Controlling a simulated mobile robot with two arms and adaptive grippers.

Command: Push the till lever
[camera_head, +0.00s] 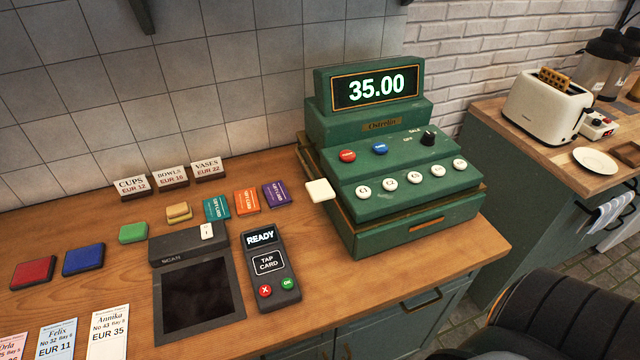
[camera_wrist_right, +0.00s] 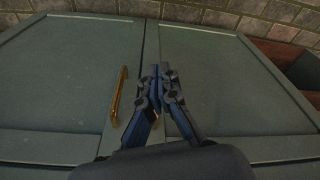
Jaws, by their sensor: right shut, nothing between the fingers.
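The green till (camera_head: 400,160) stands on the wooden counter, its display reading 35.00. A pale square knob (camera_head: 319,190) sticks out at the till's left side; it looks like the end of the lever, and the rest of its arm is hard to make out. The drawer front (camera_head: 420,226) below the keys looks closed. In the right wrist view my right gripper (camera_wrist_right: 160,72) is shut and empty, in front of green cabinet doors (camera_wrist_right: 70,80), away from the lever. Neither gripper shows in the head view.
A card reader (camera_head: 268,266) showing READY and a scan pad (camera_head: 198,290) lie left of the till. Coloured blocks, gift cards and price signs (camera_head: 170,178) stand farther left. A toaster (camera_head: 548,108) is on the right-hand counter. A brass handle (camera_wrist_right: 119,96) is beside the right gripper.

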